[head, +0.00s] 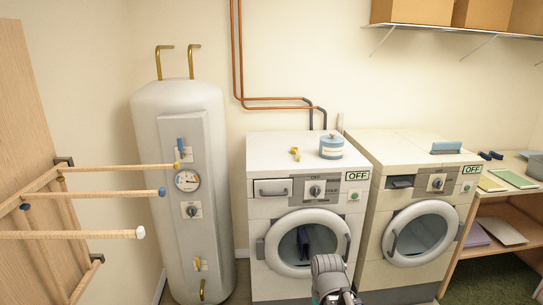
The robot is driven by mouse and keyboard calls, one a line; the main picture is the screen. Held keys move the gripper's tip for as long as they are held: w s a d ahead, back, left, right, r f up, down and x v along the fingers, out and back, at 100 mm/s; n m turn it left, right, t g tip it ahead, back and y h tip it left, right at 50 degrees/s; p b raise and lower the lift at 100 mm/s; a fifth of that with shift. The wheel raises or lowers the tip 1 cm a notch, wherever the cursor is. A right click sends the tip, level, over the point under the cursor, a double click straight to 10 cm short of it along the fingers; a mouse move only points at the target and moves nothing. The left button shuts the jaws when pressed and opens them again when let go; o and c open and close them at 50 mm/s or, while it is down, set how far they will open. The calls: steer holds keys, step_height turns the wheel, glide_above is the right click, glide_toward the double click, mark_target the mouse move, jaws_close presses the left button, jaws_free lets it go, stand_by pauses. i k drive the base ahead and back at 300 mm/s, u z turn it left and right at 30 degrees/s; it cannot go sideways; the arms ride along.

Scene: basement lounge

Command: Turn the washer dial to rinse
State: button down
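Two white front-loading machines stand side by side. The left machine (262,232) has a dark round dial (315,190) on a pale plate, with small marks too tiny to read. The right machine (374,226) has a similar dial (437,183) on its panel. Both show green "OFF" labels. I cannot tell for sure which machine is the washer. Both round doors look closed, and something dark blue shows behind the left one's glass. A grey part of my arm shows at the bottom centre, in front of the left machine's lower right. My gripper is not in view.
A tall grey tank (150,130) with a gauge and levers stands at the left. Wooden rods of a rack (92,194) jut out at the left front. A wooden shelf unit (490,213) is at the right.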

mark_target(314, 191)
steer(key=u, duration=0.05)
steer(key=k, duration=0.65)
steer(key=z, duration=0.55)
steer(key=i, duration=1.7)
steer(key=u, duration=0.6)
